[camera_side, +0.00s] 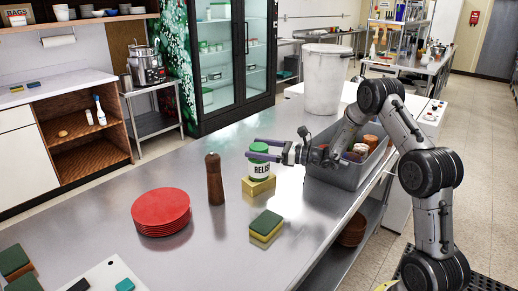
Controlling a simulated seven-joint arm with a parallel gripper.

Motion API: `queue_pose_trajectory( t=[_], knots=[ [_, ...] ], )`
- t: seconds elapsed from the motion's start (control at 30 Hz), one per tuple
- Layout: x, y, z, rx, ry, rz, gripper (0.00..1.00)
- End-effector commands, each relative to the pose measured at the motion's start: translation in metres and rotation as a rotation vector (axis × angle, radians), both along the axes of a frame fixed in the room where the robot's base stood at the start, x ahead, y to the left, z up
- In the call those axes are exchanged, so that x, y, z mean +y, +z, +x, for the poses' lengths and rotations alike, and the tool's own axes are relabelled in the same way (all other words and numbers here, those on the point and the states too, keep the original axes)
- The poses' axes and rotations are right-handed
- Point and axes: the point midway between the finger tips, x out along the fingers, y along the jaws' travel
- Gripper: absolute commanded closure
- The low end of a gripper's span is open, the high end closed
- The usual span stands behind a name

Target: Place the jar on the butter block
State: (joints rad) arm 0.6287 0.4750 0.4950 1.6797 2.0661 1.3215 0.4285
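The jar (259,169) is white with a green lid and a dark "RELISH" label. It stands upright over the yellow butter block (258,188) and appears to rest on its top. My gripper (254,147) reaches in from the right at lid height. Its two purple fingers lie on either side of the lid, one on the far side and one across the front. I cannot tell whether they press on the jar or stand slightly clear of it.
A brown pepper mill (214,180) stands left of the jar. Red stacked plates (161,212) are further left. A green-and-yellow sponge (266,226) lies in front. A grey bin (338,173) with several items sits below my arm. A white bucket (322,82) stands behind.

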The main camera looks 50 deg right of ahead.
Motion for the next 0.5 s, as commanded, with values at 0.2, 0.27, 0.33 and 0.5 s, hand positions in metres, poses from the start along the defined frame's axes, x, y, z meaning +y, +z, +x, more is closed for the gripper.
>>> queue_pose_trajectory(
  t=[0.2,0.27,0.33,0.5],
  knots=[
    [0.000,0.003,0.000,0.000,0.000,-0.001,0.00],
    [-0.002,0.003,-0.003,0.000,-0.002,0.000,0.00],
    [-0.006,0.004,-0.011,0.000,-0.002,0.000,0.00],
    [-0.019,0.004,-0.042,0.000,-0.006,0.001,0.00]
  ],
)
